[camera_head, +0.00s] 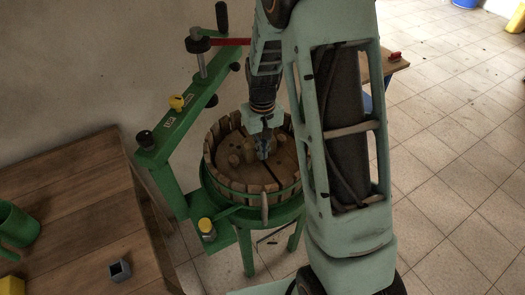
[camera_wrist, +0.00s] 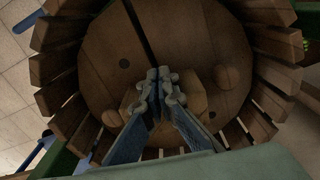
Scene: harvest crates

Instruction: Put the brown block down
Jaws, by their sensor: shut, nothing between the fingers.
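My gripper (camera_head: 263,154) reaches down into a round wooden tub (camera_head: 218,172) on a green stand. In the wrist view my gripper (camera_wrist: 160,74) has its fingertips together with nothing between them. A brown block (camera_wrist: 192,92) shows behind and beside the fingers on the tub's wooden floor. The fingers hide part of it, and I cannot tell whether they touch it. In the head view several small brown pieces, one of them a brown lump (camera_head: 248,150), are just left of my gripper; I cannot tell which is the block.
The slatted tub wall (camera_wrist: 50,67) surrounds my gripper. A wooden table (camera_head: 75,215) at lower left bears a green jug (camera_head: 15,225) and a small grey cube (camera_head: 119,270). Tiled floor is open at right.

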